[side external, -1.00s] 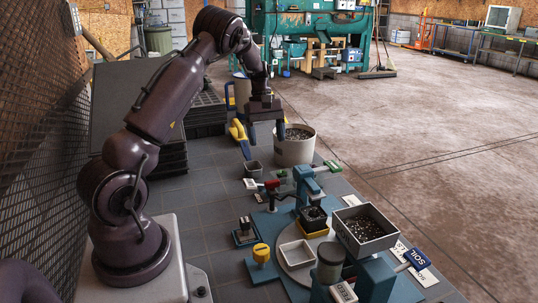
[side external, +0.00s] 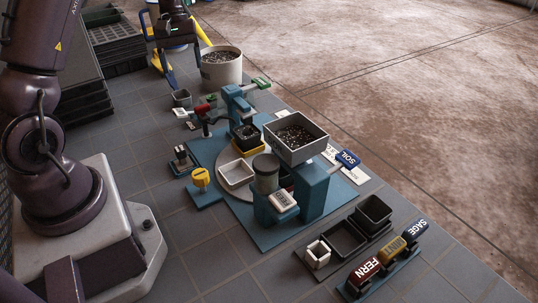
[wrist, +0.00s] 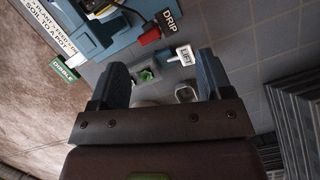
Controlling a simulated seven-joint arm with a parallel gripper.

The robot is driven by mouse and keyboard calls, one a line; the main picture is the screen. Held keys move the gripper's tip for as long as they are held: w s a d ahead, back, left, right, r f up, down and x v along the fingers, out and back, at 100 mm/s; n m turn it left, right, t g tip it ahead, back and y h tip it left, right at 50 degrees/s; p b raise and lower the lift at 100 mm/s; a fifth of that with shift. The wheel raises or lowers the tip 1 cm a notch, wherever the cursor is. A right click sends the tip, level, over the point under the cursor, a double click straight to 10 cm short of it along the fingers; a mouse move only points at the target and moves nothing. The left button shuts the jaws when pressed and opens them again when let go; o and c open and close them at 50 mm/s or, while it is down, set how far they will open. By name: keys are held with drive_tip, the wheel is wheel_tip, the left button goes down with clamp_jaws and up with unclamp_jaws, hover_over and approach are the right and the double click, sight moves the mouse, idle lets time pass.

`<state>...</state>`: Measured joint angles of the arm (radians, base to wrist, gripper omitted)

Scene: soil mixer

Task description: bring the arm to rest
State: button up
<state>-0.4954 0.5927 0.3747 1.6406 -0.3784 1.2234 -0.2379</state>
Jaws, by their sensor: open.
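My gripper (side external: 183,62) is at the far end of the bench in the side view, beside the white tub of soil (side external: 222,72). In the wrist view my gripper (wrist: 160,82) has its two fingers wide apart, with nothing held between them. Beyond the fingers lie a small pale pot with something green in it (wrist: 147,76) and a small grey pot (wrist: 184,94). My upper arm is cut off by the top of the side view.
The blue mixer station (side external: 312,195) carries a soil tray (side external: 318,147). Red FERN (side external: 365,274), yellow MINT (side external: 392,251) and navy SAGE (side external: 414,231) blocks stand at front right. Stacked black trays (side external: 85,105) are at the left.

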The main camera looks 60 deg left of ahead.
drive_tip(key=s+d+r+m+t+y, duration=0.1)
drive_tip(key=s+d+r+m+t, duration=0.1)
drive_tip(key=d, duration=0.6)
drive_tip(key=s+d+r+m+t+y, duration=0.1)
drive_tip(key=s+d+r+m+t, duration=0.1)
drive_tip(key=s+d+r+m, duration=0.3)
drive_tip(key=s+d+r+m+t+y, duration=0.1)
drive_tip(key=s+d+r+m, duration=0.3)
drive_tip(key=d, duration=0.9)
wheel_tip(320, 180, up, 3)
drive_tip(key=m+t, duration=0.1)
drive_tip(key=m, duration=0.2)
drive_tip(key=shift+r, duration=0.1)
